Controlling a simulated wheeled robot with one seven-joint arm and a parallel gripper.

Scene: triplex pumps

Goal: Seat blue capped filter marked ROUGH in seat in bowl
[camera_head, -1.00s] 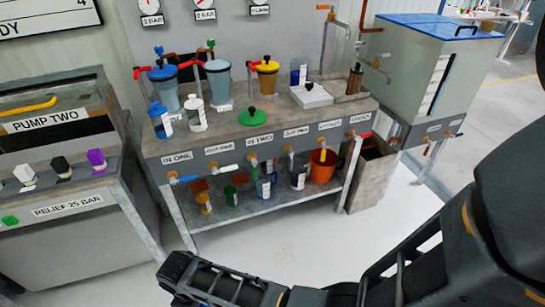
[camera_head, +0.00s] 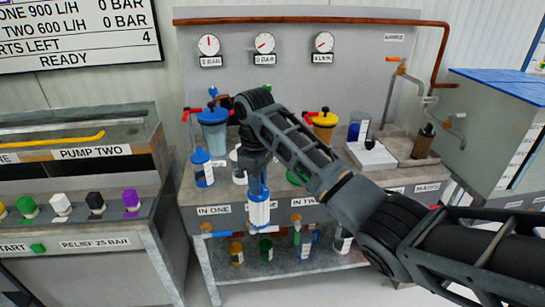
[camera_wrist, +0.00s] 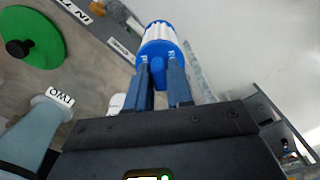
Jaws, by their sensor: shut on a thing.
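My gripper (camera_head: 257,182) is shut on a blue capped filter (camera_head: 260,212) with a white body. It hangs below the gripper, close to the bench's front edge. Another blue-capped filter (camera_head: 203,170) stands on the bench at left. A blue-lidded bowl (camera_head: 213,130) and a yellow-lidded bowl (camera_head: 323,128) hang at the back. My arm hides the bowl between them in the head view. A grey-blue bowl (camera_wrist: 32,138) shows at the wrist view's lower left.
A green lid (camera_wrist: 32,36) lies on the bench. A white container (camera_head: 238,168) stands beside the blue-capped filter, partly hidden. A white tray (camera_head: 372,157) sits at right. The pump panel (camera_head: 90,215) is at left.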

